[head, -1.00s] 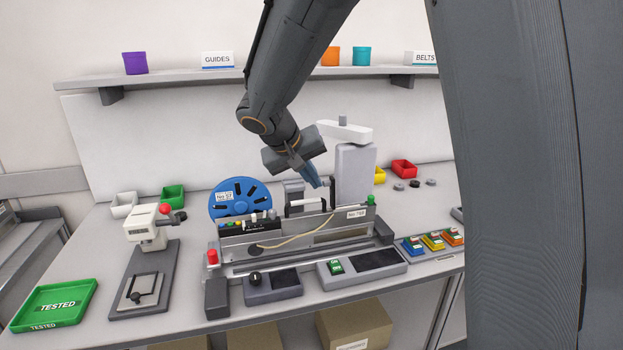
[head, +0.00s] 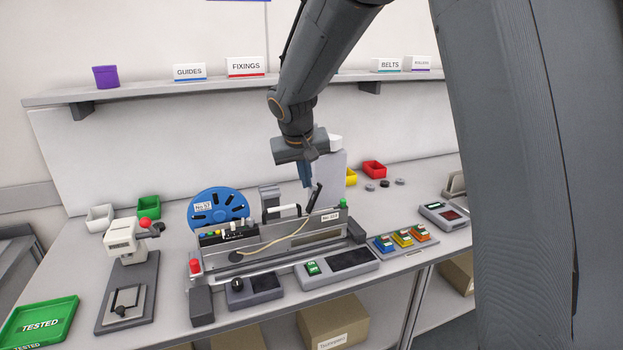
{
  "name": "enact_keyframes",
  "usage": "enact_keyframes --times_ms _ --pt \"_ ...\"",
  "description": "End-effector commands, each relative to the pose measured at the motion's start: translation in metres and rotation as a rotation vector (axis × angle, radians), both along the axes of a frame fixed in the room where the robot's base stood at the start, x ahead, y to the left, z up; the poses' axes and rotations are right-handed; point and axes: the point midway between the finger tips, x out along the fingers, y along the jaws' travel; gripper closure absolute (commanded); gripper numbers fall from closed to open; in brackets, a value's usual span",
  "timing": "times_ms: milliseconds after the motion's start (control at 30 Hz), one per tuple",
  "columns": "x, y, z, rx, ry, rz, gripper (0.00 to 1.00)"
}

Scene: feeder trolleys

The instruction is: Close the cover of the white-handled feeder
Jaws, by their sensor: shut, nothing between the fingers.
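The feeder (head: 262,257) is a long grey unit on the bench, with a blue reel (head: 218,209) at its back left. A white-gripped handle (head: 283,211) stands on its top edge near the middle. A dark lever-like part (head: 314,197) rises tilted just right of the handle; I cannot tell whether it belongs to the cover. A pale strip (head: 284,243) curves over the feeder's front side. My gripper (head: 305,182) points down with its blue fingers shut, above and right of the white handle and close beside the dark part. Contact cannot be told.
A pale block (head: 330,174) stands behind my gripper. A press with a red knob (head: 126,240) and a green tray (head: 42,322) are at left. Low control boxes (head: 338,267) lie in front, coloured switches (head: 402,240) at right. A shelf (head: 130,97) runs along the back.

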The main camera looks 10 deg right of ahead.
Motion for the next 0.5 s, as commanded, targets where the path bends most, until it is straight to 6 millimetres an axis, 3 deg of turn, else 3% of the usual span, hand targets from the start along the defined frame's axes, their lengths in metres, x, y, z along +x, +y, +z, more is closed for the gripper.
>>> enact_keyframes --times_ms 500 --pt "0.01 -0.048 -0.01 0.0 -0.002 0.008 1.0"
